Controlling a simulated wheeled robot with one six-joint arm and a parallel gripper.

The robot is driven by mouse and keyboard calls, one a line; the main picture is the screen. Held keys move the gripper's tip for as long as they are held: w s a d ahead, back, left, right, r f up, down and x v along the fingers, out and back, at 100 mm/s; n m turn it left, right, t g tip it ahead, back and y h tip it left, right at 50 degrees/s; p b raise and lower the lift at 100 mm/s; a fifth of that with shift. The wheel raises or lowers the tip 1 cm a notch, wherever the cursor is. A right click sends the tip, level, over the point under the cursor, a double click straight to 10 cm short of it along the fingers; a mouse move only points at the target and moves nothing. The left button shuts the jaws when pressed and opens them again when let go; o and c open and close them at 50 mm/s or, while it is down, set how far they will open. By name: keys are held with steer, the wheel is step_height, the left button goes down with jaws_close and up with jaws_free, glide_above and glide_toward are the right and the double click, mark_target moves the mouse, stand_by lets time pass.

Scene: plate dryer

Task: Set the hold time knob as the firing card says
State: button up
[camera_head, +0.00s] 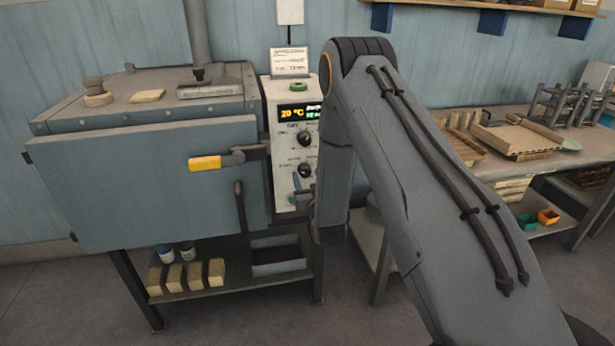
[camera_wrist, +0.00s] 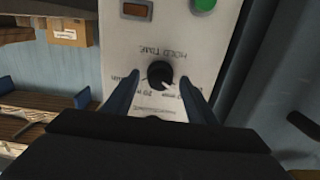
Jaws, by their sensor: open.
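The hold time knob (camera_wrist: 160,74) is black and round, on a pale panel whose lettering appears upside down in the wrist view. Its light pointer mark faces lower right there; the scale numbers are partly hidden and too small to read surely. My gripper (camera_wrist: 159,80) is open, its two dark blue fingers on either side of the knob with gaps visible. In the head view, my gripper (camera_head: 300,186) is in front of the lower part of the control panel (camera_head: 278,138), mostly hidden by my arm. The firing card (camera_head: 289,62) stands on top of the panel box; its writing is unreadable.
The grey kiln (camera_head: 150,190) has a yellow-ended door handle (camera_head: 205,163) close left of the panel. Another black knob (camera_head: 304,138) sits under the display (camera_head: 298,113), which reads 20 °C. A green button (camera_wrist: 205,4) and an orange-brown lamp or switch (camera_wrist: 137,9) are near the hold time knob.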

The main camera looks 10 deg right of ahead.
steer(key=shift+w, duration=0.1)
steer(key=c, duration=1)
steer(key=shift+c, duration=0.2)
steer(key=shift+m, duration=0.3)
steer(key=m+b, duration=0.1)
steer(key=m, duration=0.2)
steer(key=shift+b, duration=0.3)
steer(key=shift+m+b, duration=0.7)
steer(key=shift+m, duration=1.4)
steer(key=o, duration=1)
